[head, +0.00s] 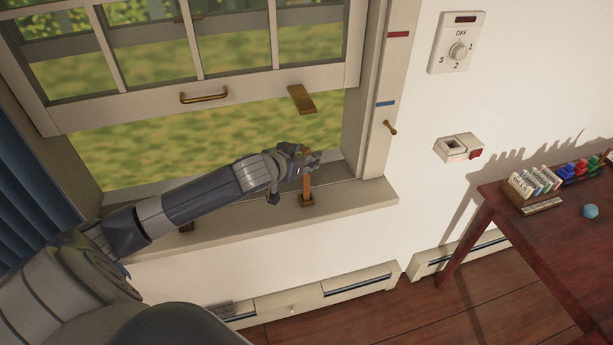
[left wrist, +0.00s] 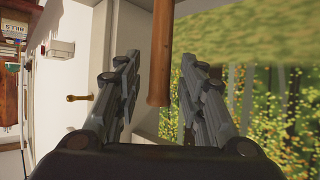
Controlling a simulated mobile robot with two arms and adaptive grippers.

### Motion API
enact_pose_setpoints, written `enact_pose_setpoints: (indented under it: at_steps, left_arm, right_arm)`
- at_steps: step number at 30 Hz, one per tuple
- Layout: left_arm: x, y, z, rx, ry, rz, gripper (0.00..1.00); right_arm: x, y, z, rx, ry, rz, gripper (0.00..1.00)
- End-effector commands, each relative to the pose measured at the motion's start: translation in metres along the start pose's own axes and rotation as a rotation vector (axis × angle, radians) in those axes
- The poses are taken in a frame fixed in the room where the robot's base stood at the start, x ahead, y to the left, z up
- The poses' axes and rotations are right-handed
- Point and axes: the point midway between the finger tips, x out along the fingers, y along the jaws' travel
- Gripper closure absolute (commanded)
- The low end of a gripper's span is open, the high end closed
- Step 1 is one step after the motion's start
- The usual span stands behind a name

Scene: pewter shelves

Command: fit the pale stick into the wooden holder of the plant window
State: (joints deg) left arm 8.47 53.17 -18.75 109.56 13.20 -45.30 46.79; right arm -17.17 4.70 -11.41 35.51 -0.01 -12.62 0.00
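The stick (head: 307,184) looks orange-brown rather than pale. It stands upright on the window sill, its lower end at a small wooden holder (head: 307,201). My left gripper (head: 310,161) is at the stick's upper part in the head view. In the left wrist view, the stick (left wrist: 160,55) lies between the two fingers of my left gripper (left wrist: 162,62), with a gap showing on each side, so the gripper is open around it. A second wooden block (head: 301,98) is on the raised sash's lower rail, above the stick. My right gripper is not in view.
The raised window sash has a brass handle (head: 204,97). A small brass lever (head: 390,127) sits on the right jamb, near red and blue marks. A dial (head: 458,50) and a white box (head: 459,148) are on the wall. A wooden table (head: 560,240) stands at right.

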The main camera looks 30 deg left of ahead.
Motion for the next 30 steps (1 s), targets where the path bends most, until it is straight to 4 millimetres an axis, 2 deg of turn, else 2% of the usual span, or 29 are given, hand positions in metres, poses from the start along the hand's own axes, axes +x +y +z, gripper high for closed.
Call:
enact_pose_setpoints:
  at_steps: [6,12,21,22,24,27,30]
  left_arm:
    - [0.025,0.001,-0.004,-0.001,0.000,0.000,0.63]
    - [0.044,0.001,-0.002,-0.001,-0.001,-0.001,0.63]
    - [0.048,0.002,0.000,0.001,0.000,0.001,0.63]
    - [0.048,0.002,0.000,0.001,0.000,0.001,0.66]
    - [0.048,0.002,0.000,0.001,0.000,0.001,0.81]
    - [0.048,0.002,0.000,0.001,0.000,0.001,1.00]
    - [0.048,0.001,0.000,0.001,-0.001,0.000,1.00]
  right_arm:
    - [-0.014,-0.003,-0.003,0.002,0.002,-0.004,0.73]
    - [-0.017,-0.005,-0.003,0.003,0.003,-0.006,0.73]
    - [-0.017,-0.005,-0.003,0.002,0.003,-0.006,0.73]
    - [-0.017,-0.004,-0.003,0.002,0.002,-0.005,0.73]
    - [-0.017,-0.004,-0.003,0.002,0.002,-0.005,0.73]
    - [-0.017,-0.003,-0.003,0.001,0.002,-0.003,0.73]
    - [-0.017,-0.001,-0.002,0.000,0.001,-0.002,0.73]
